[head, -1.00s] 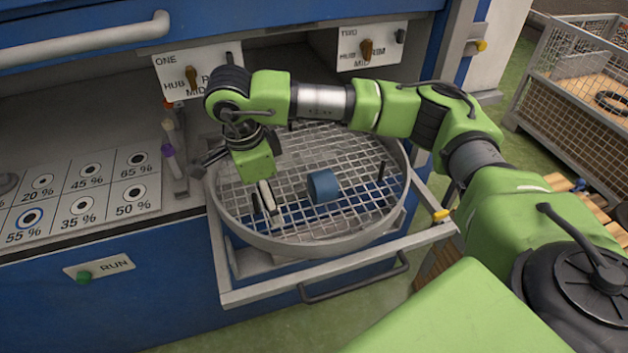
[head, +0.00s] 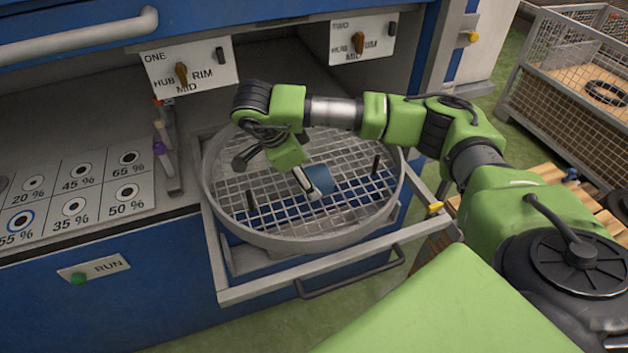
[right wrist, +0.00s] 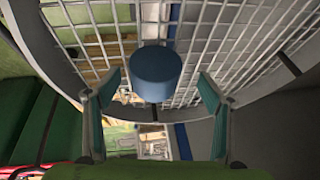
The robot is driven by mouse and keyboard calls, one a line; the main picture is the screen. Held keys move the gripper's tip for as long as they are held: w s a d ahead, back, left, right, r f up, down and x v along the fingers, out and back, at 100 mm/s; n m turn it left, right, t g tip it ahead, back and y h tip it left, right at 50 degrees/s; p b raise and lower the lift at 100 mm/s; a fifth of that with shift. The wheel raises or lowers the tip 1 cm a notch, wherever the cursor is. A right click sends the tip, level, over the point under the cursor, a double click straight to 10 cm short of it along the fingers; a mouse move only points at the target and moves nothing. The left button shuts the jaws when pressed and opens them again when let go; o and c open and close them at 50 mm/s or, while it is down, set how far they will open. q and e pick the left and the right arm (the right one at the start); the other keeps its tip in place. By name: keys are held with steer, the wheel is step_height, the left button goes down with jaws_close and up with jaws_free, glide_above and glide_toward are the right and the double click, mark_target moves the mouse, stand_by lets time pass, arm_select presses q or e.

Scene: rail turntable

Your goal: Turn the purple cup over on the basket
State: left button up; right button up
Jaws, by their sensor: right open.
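A blue cup (head: 327,177) lies on the round wire-mesh basket (head: 222,225), apparently on its side; no purple cup shows on the basket. My right gripper (head: 309,186) is low over the mesh at the cup's left side and partly covers it. In the right wrist view the blue cup (right wrist: 156,76) shows a smooth face without an opening. There the open fingers of my right gripper (right wrist: 161,80) stand on either side of it, with gaps between; whether it is fully between the tips is unclear. My left gripper is not in view.
Dark upright pegs (head: 376,165) stand in the basket. The basket sits in a pulled-out drawer frame (head: 340,260). Control panels (head: 190,70) are behind, and a wire crate (head: 560,80) is at the right.

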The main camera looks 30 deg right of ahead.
steer(key=x, duration=0.2)
steer(key=s+p+x, duration=0.1)
steer(key=shift+w+d+f, duration=0.1)
steer(key=shift+d+f, duration=0.1)
steer(key=shift+f, duration=0.15)
steer(key=shift+d+f+p, duration=0.2)
steer(key=shift+f+p, duration=0.1)
steer(key=shift+f, duration=0.2)
steer(key=shift+w, duration=0.1)
steer(key=c, duration=1.4)
steer(key=shift+r, duration=0.1)
